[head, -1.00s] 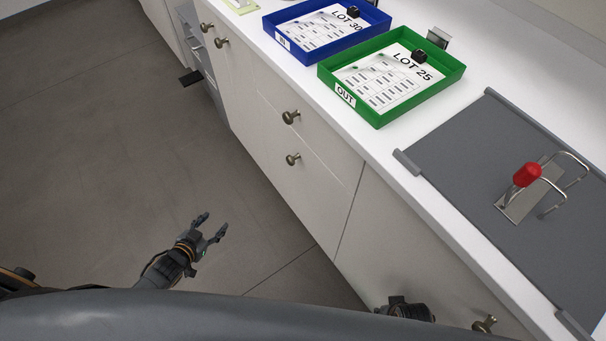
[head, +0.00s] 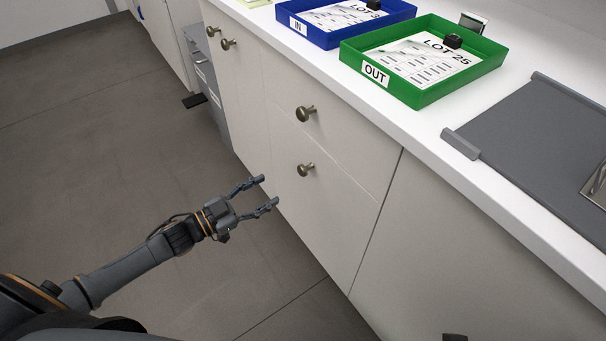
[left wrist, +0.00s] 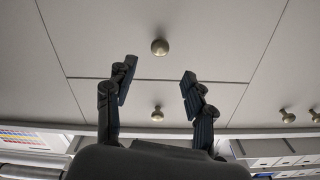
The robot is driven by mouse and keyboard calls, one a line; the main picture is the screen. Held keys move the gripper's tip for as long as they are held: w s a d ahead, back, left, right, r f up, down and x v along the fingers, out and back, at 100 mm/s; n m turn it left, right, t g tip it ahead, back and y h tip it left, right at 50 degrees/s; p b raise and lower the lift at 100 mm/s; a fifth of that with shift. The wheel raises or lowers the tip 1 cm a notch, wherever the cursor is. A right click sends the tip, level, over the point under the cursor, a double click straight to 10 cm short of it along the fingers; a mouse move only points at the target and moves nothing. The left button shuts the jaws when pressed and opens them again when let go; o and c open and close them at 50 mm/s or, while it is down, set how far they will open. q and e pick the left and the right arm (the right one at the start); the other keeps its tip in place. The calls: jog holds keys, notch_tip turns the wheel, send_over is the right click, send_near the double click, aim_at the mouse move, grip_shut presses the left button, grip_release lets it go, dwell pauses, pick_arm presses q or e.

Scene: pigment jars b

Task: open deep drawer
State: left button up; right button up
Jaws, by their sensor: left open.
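The deep drawer (head: 325,222) is the lower, taller front in the white cabinet, and it is shut flush. Its round metal knob (head: 306,169) sticks out near its top. A shallower drawer (head: 345,138) with its own knob (head: 305,113) is shut above it. My left gripper (head: 270,193) is open and empty, in front of the deep drawer and apart from its knob. The left wrist view looks upside down; there the deep drawer's knob (left wrist: 160,47) lies beyond and between the open fingers (left wrist: 156,80). A dark piece at the bottom edge may be my right gripper; its jaws are not visible.
The white countertop (head: 420,140) overhangs the drawers. A green OUT tray (head: 400,92), a blue IN tray (head: 325,40) and a grey board (head: 540,135) rest on it. Two more knobs are farther left. The floor (head: 110,160) before the cabinet is clear.

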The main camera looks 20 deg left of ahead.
aim_at(299, 173)
pick_arm(q)
jog(key=b+x, duration=0.1)
jog(key=x, duration=1.1)
jog(key=shift+b, duration=0.4)
pick_arm(e)
jog(key=shift+v, duration=1.25)
jog(key=shift+s+d, duration=0.1)
jog(key=shift+s, duration=0.05)
pick_arm(q)
grip_shut()
pick_arm(e)
jog(key=shift+f, duration=0.1)
